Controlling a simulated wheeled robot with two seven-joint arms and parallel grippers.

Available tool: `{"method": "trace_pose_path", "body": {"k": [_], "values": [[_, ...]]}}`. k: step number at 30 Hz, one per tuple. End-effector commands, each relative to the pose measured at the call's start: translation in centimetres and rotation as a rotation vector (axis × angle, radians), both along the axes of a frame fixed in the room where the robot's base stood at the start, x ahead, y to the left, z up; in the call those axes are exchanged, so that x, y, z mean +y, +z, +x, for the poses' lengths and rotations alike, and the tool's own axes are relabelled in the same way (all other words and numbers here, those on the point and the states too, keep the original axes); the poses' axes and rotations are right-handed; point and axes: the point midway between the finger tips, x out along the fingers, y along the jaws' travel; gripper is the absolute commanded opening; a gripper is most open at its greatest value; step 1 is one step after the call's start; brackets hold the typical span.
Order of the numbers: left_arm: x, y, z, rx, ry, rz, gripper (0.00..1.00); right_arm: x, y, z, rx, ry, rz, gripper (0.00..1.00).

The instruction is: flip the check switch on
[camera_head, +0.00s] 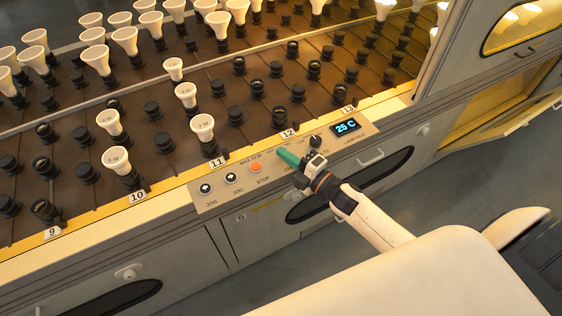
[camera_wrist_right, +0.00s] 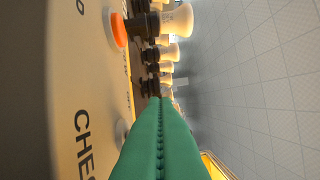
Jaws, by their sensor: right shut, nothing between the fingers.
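The control panel (camera_head: 215,198) is on the front edge of the lamp rack. My right gripper (camera_head: 288,157) is over the panel, right of the orange STOP button (camera_head: 255,167). Its green fingers are shut with nothing between them, and they also fill the lower middle of the right wrist view (camera_wrist_right: 161,135). The check switch is mostly hidden by these fingers; its position cannot be told. Part of a label, "CHE" (camera_wrist_right: 84,140), shows in the right wrist view beside the fingers. Whether the fingertips touch the switch cannot be told. My left gripper is not in view.
A black knob (camera_head: 316,141) and a display reading 25 C (camera_head: 347,126) are right of the gripper. Two jog buttons (camera_head: 206,188) are at the panel's left. Several white bulbs (camera_head: 202,127) and black sockets stand behind the panel. An open flap (camera_head: 505,118) is at right.

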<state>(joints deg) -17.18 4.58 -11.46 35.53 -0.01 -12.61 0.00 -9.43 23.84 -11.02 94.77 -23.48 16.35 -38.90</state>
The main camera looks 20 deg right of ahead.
Motion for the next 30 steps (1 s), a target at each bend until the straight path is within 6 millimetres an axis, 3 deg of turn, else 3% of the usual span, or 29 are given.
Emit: {"method": "trace_pose_path", "body": {"k": [7, 17, 30], "values": [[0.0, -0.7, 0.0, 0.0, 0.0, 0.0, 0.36, -0.6, 0.0, 0.0, 0.016, -0.001, 0.209, 0.0], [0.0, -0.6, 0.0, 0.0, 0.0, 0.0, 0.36, -0.8, 0.0, -0.4, 0.018, 0.0, 0.21, 0.0], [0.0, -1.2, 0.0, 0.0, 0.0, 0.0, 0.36, -4.0, -1.1, -8.2, 0.021, -0.001, 0.211, 0.0]]}}
